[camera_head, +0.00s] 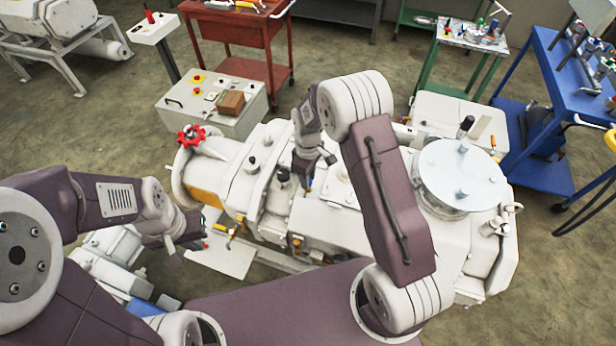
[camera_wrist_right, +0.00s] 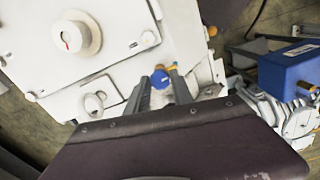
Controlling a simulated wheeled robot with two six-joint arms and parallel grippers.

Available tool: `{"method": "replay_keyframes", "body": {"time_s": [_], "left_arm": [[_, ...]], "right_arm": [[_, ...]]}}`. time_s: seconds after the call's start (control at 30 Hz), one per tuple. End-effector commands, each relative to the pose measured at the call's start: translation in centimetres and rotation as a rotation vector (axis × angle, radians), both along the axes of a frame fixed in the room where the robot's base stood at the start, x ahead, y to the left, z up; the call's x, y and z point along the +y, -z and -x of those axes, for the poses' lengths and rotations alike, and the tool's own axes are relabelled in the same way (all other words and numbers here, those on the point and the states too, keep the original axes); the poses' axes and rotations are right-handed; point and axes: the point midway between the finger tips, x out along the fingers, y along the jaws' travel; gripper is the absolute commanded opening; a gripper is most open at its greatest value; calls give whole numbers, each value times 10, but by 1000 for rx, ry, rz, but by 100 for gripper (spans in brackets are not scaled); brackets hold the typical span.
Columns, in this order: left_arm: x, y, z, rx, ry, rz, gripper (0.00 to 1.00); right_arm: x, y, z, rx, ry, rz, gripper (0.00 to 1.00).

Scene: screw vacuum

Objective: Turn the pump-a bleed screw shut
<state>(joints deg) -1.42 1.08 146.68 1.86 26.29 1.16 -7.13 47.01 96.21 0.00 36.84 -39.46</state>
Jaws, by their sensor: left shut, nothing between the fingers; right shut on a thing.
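A screw with a blue round head (camera_wrist_right: 160,78) sits on the white pump housing (camera_wrist_right: 110,45) in the right wrist view. My right gripper (camera_wrist_right: 162,88) is shut on it, with one finger at each side of the head. I cannot read a label that says which pump it belongs to.
A red handwheel (camera_head: 190,135) and a round steel lid (camera_head: 460,172) stand on the machine. A white control box (camera_head: 212,105) is behind it. A red cart (camera_head: 235,45), a green table (camera_head: 470,38) and a blue bench (camera_head: 560,75) stand further back. Bare floor lies between them.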

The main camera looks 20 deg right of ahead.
Motion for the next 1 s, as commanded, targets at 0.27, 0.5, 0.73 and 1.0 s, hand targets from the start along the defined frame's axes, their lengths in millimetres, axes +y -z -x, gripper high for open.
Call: {"method": "replay_keyframes", "body": {"time_s": [0.27,0.5,0.73,1.0], "left_arm": [[0,-2,0,0,0,0,0],[0,-5,0,0,0,0,0],[0,-7,0,0,0,0,0],[0,-10,0,0,0,0,0]], "right_arm": [[0,-2,-1,-3,82,0,0],[0,-3,-2,-4,272,0,0],[0,-3,-2,-6,491,-1,0],[0,-3,-3,-7,747,-2,0]]}}
